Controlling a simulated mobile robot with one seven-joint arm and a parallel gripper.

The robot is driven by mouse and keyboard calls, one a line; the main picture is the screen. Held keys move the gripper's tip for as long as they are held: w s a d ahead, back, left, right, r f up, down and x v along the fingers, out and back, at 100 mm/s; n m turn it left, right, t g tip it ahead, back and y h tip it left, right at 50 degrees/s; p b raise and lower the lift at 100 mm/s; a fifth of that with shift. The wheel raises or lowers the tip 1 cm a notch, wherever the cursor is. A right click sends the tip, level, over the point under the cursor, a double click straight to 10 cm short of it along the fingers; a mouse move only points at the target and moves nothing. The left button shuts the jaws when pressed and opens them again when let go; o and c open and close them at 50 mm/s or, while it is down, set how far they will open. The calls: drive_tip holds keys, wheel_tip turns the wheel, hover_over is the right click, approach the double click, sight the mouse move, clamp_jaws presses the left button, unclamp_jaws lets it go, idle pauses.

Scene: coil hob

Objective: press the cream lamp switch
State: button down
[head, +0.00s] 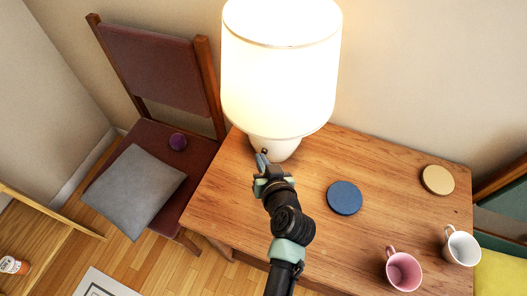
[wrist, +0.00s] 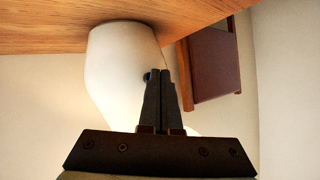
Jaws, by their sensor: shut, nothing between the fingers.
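The cream lamp (head: 281,75) stands at the back of the wooden table, and its shade glows brightly. Its pale base (head: 283,146) is partly behind my gripper (head: 262,158). In the wrist view the base (wrist: 115,65) hangs upside down below the table top. A small dark round switch (wrist: 147,77) sits on the side of the base, just left of my fingertips (wrist: 161,72), which partly overlap it. My gripper is shut and empty. I cannot tell whether the fingertips touch the switch.
On the table (head: 225,205) are a blue disc (head: 344,198), a tan disc (head: 437,180), a pink mug (head: 403,270) and a white mug (head: 461,247).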

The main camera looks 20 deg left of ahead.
drive_tip(key=shift+s, duration=0.45)
drive_tip(key=s+p, duration=0.1)
drive_tip(key=s, duration=0.5)
drive_tip(key=shift+a, duration=0.15)
idle(0.6)
